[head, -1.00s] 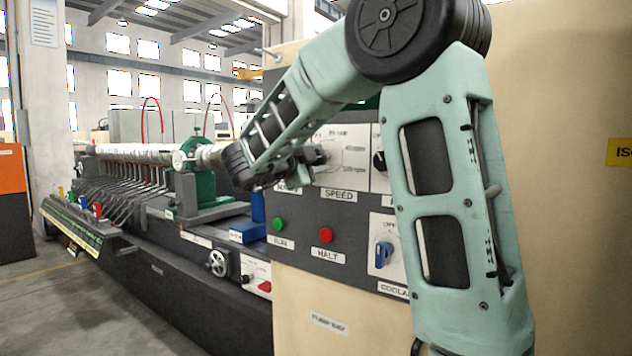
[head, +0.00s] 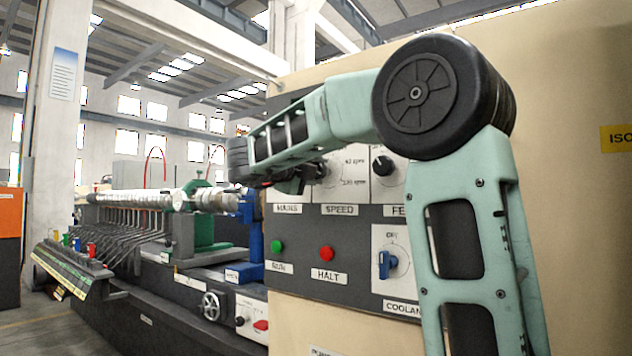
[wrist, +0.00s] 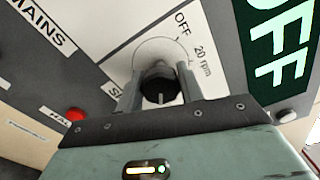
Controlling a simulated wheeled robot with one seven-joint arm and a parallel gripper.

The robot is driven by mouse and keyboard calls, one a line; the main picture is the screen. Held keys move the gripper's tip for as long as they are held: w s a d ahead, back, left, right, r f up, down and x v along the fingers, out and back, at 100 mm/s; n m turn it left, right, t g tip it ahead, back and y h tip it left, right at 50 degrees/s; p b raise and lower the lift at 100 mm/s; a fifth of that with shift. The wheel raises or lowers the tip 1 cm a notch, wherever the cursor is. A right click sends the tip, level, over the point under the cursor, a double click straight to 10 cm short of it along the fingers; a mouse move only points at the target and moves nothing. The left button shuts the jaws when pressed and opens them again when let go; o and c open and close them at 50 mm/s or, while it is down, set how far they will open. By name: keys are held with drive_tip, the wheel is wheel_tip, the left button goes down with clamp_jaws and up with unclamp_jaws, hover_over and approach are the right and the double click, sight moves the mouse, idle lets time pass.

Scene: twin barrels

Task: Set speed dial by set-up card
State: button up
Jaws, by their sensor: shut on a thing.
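The speed dial's black knob (wrist: 158,82) sits on a white plate in the wrist view. A pale line on it points down in that picture, away from the OFF and 20 rpm marks above. My gripper (wrist: 158,95) has one finger on each side of the knob and is shut on it. The rpm marks on the plate's right are too small to read surely. A white sheet (head: 68,75) hangs on the pillar; its text is unreadable.
Below are a green button (head: 277,246), a red HALT button (head: 326,253) and a blue coolant knob (head: 387,264). A black feed knob (head: 383,165) is close on the right. A dark green OFF sign (wrist: 278,50) is near my gripper in the wrist view.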

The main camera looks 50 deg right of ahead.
drive_tip(key=shift+f, duration=0.1)
idle(0.4)
drive_tip(key=o, duration=1)
drive_tip(key=a, duration=0.5)
drive_tip(key=s+a, duration=0.1)
drive_tip(key=a, duration=1.1)
drive_tip(key=shift+s+a, duration=0.2)
